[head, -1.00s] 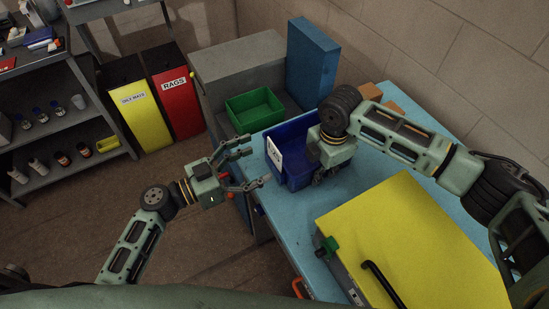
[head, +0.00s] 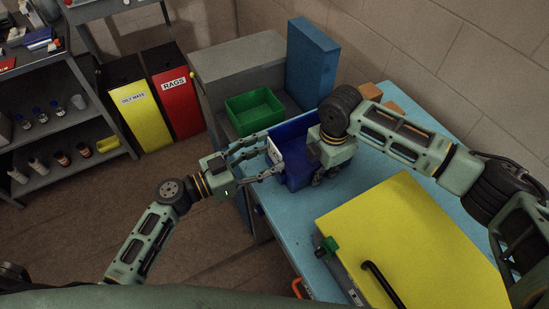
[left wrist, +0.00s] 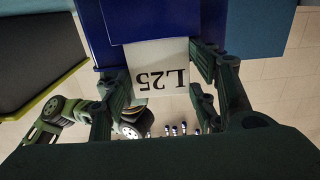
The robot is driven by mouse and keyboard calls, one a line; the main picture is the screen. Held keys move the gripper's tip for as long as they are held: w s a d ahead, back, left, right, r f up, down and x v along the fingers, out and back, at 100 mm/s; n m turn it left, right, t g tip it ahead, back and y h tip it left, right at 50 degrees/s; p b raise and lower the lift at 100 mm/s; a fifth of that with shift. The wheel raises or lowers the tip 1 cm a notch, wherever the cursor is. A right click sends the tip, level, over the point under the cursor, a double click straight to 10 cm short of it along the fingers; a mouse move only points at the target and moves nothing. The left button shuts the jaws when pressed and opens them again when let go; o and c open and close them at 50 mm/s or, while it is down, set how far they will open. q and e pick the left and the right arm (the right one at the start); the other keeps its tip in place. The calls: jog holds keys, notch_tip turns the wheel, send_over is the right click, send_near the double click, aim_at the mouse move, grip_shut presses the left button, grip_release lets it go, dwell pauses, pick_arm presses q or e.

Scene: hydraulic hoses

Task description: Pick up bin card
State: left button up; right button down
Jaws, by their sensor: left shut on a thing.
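The bin card is a white card marked "L25" (left wrist: 160,72), upside down in the left wrist view, against the front of the blue bin (left wrist: 150,20). In the head view the card (head: 273,153) is partly hidden by my left gripper (head: 268,157), whose fingers are shut on the card's sides. The blue bin (head: 298,160) stands on the light blue bench. My right gripper (head: 325,172) is at the bin's right side, pointing down; its fingers are mostly hidden, so whether it is open is unclear.
A green bin (head: 254,110) stands behind the blue bin. A yellow-topped case (head: 410,240) with a black handle covers the front of the bench (head: 355,175). A tall blue box (head: 311,65) and small orange-brown blocks stand at the back. Waste bins (head: 180,100) are at left.

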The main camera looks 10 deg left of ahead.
pick_arm(q)
notch_tip(320, 180, up, 10)
dwell(0.6)
pick_arm(e)
jog(key=c, duration=2.5)
grip_release()
jog(key=o, duration=0.6)
jog(key=shift+o, duration=0.2)
jog(key=shift+r, duration=0.1)
notch_tip(320, 180, up, 12)
jog(key=shift+f, duration=0.1)
